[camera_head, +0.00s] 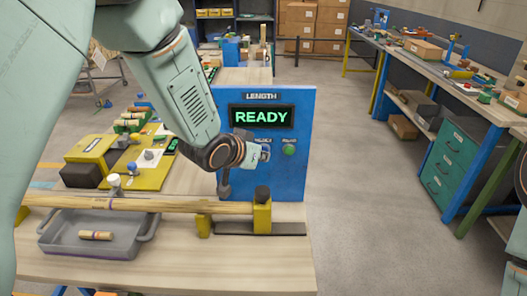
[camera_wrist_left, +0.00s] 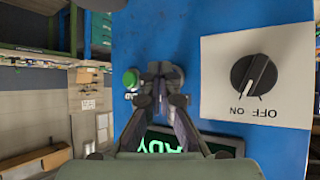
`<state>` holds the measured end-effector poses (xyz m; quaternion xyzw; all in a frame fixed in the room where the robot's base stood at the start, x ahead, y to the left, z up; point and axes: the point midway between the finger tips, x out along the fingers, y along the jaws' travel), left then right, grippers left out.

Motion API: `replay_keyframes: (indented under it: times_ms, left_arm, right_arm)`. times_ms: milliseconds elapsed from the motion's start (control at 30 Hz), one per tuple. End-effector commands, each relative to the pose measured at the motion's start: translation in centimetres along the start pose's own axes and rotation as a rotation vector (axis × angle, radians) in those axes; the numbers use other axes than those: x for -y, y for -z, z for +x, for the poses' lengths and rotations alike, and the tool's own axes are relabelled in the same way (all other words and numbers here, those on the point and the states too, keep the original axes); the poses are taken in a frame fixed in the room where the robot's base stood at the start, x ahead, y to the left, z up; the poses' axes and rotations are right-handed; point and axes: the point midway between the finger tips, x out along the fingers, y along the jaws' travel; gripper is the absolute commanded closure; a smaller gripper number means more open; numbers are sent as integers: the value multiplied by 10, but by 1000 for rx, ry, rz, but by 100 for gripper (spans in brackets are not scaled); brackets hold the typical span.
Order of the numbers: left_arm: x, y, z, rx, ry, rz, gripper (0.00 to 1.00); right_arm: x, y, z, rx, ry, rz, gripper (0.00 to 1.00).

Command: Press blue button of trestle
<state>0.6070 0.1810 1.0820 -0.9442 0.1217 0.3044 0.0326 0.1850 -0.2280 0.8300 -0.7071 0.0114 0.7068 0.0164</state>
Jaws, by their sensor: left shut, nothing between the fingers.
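An upright blue panel (camera_head: 297,185) stands behind the trestle bench, with a lit READY display (camera_head: 262,117) and a green button (camera_head: 289,150) at its right. In the left wrist view the same panel (camera_wrist_left: 215,20) appears upside down. There the green button (camera_wrist_left: 131,78) is just left of my left gripper (camera_wrist_left: 162,72). The gripper is shut and empty, its fingertips close in front of the panel; I cannot tell if they touch it. No blue button shows clearly; the spot beside the green button is covered by the gripper. My right gripper is not in view.
In the left wrist view a white plate bears a black OFF-ON knob (camera_wrist_left: 253,76). A turned wood rod (camera_head: 160,205) lies across the bench front, above a grey tray (camera_head: 85,246). A workbench with teal drawers (camera_head: 449,164) stands right, with clear floor between.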

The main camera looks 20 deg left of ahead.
Motion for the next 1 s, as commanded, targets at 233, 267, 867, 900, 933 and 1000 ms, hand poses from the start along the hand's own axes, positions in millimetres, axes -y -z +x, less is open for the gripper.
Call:
replay_keyframes:
  times_ms: [233,267,867,900,933,1000]
  left_arm:
    - [1,1,1,-1,0,0,100]
    - [1,1,1,-1,0,0,100]
    - [-8,-7,-11,-1,0,1,100]
    - [-8,-7,-11,-1,0,0,100]
    - [-8,-7,-11,-1,0,0,100]
    - [-8,-7,-11,-1,0,0,100]
  right_arm:
    - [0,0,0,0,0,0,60]
    - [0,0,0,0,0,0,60]
    - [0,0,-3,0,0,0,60]
    - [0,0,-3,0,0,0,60]
    - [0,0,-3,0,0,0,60]
    - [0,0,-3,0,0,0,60]
